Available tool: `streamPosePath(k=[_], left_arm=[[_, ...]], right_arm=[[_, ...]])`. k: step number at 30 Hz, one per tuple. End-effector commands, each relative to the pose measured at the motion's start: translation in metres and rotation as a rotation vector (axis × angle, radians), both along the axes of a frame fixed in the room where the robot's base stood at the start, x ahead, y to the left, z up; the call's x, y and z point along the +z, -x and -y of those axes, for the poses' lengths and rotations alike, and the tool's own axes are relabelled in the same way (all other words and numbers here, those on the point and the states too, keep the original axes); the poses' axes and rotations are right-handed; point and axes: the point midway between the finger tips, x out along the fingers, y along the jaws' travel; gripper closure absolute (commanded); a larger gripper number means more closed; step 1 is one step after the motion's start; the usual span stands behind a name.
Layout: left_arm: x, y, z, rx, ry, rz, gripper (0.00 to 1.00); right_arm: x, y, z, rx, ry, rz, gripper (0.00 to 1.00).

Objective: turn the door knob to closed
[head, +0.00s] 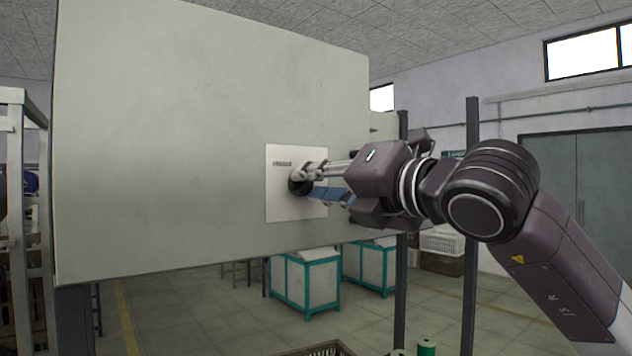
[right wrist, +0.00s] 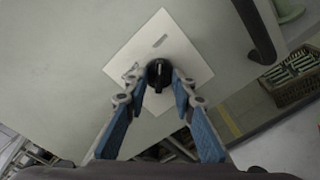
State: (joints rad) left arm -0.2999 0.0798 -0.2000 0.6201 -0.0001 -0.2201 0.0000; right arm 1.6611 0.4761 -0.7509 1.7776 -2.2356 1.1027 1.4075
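The black door knob (right wrist: 158,73) sits on a white square plate (head: 283,204) on a large pale grey panel. In the right wrist view the knob carries a light mark; its closed position cannot be read. My right gripper (right wrist: 156,82) reaches the knob, with one finger on each side. The fingers are spread, with a small gap showing on the left; whether the right fingertip touches cannot be told. In the head view the right gripper (head: 312,174) partly covers the knob (head: 297,186). My left gripper is not in view.
The grey panel (head: 180,130) fills the left and middle of the head view. A dark handle (right wrist: 262,35) stands out near the plate at upper right in the wrist view. Teal-framed bins (head: 307,280) and a dark post (head: 470,200) stand behind.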

Motion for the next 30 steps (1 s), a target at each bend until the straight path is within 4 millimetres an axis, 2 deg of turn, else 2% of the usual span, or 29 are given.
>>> streamPosePath(k=[1,6,19,30], left_arm=[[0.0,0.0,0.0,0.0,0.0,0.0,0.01],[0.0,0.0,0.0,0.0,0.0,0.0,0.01],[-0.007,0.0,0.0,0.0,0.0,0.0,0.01],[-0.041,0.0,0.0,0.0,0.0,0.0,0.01]], right_arm=[[0.0,0.0,0.0,0.0,0.0,0.0,0.83],[0.0,0.0,0.0,0.0,0.0,0.0,1.0],[-0.002,0.0,0.0,0.0,0.028,0.021,1.0],[-0.004,0.001,0.0,0.0,0.224,0.166,1.0]])
